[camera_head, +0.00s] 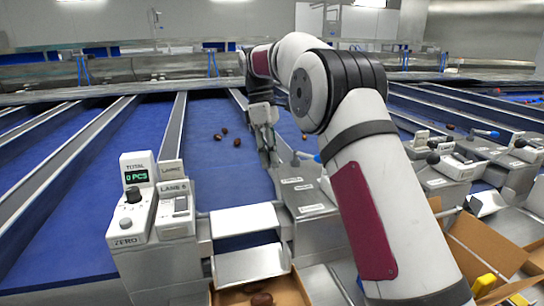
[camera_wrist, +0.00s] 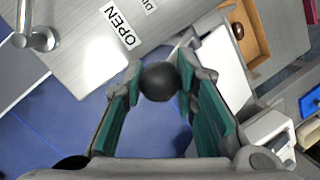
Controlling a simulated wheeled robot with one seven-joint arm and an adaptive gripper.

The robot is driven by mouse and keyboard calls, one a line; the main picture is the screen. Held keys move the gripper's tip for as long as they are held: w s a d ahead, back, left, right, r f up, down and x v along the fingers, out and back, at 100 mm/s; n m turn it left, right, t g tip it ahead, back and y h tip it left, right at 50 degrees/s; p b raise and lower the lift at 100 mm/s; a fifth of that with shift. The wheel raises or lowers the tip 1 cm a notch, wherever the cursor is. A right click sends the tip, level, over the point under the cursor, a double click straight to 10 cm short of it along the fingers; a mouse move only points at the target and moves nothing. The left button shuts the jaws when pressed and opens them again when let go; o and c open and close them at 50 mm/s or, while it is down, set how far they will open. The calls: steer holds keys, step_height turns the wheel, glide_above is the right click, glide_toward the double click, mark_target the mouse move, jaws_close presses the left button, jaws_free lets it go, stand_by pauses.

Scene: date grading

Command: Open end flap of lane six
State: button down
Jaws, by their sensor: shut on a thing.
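My gripper (camera_head: 268,158) reaches down at the right side of a blue lane, beside a steel housing with small labels (camera_head: 298,183). In the wrist view its green-lined fingers (camera_wrist: 160,88) are closed around a round black knob (camera_wrist: 160,82). The knob sits near a plate with an OPEN label (camera_wrist: 120,27); part of a second label is cut off by the frame edge. Steel plates, one pale and level (camera_head: 243,219), one lower and sloping (camera_head: 250,264), lie at the lane's front end; I cannot tell which is the flap. The lane sign (camera_head: 174,190) is too small to read surely.
A control box with a green display (camera_head: 137,177) stands left of the lane end. A cardboard box (camera_head: 294,290) with dates sits below the plates. A few dates (camera_head: 218,137) lie on the blue belt. More lanes and housings (camera_head: 470,150) stand to the right.

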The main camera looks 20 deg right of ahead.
steer(key=shift+a+f, duration=0.1)
steer(key=shift+f, duration=0.05)
steer(key=c, duration=1.3)
jaws_free()
steer(key=shift+w, duration=0.1)
